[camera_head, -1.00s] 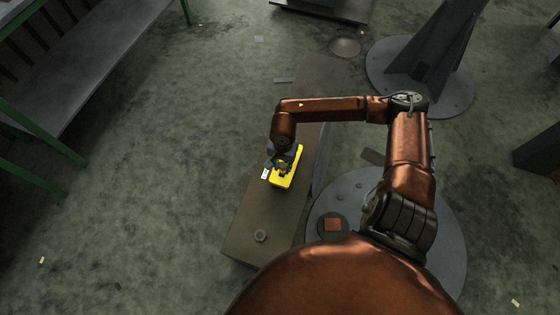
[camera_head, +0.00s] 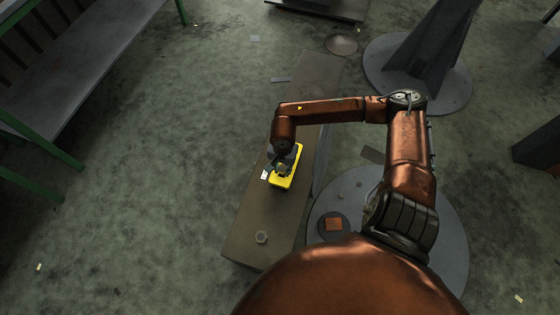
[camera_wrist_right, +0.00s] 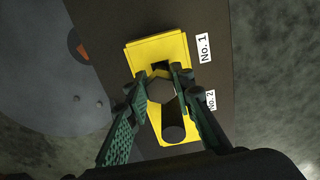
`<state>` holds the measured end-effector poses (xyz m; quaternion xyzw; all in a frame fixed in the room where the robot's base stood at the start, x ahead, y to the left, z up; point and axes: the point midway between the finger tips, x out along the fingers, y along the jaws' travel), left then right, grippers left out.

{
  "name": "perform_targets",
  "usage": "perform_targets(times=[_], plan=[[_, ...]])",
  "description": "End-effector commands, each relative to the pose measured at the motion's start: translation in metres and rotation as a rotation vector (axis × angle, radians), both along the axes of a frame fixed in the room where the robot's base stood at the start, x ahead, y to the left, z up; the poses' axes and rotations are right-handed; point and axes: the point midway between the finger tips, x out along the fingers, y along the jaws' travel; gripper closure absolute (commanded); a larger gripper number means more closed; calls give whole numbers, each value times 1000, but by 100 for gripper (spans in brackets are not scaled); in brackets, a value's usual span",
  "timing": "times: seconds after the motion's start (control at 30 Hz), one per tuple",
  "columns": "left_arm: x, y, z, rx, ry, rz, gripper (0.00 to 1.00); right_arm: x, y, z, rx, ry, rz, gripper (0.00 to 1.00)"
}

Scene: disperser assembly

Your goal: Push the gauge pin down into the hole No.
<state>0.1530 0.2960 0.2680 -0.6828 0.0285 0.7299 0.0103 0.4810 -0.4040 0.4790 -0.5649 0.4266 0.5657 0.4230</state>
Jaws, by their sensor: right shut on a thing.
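The yellow block (camera_head: 293,166) lies on the brown bench top, and it also shows in the right wrist view (camera_wrist_right: 150,55). White labels "No. 1" (camera_wrist_right: 205,48) and "No. 2" (camera_wrist_right: 211,99) stand beside it. A dark square opening shows in the block near No. 1. My right gripper (camera_wrist_right: 164,78) is over the block, its green fingers shut on the dark gauge pin (camera_wrist_right: 173,122), which has a hexagonal part and a round end facing the camera. The pin's lower end is hidden, so I cannot tell its depth in a hole. My left gripper is not in view.
A round grey base plate (camera_head: 440,235) stands to the right.

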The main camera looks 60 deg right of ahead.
Motion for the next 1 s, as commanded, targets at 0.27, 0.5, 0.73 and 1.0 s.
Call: perform_targets(times=[0.27,0.5,0.73,1.0], plan=[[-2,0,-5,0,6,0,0,0,0,-7,0,0,0,100],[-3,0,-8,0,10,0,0,1,0,-13,0,0,0,100],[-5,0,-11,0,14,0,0,1,0,-18,0,0,0,100],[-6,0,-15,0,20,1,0,1,0,-25,0,0,0,100]])
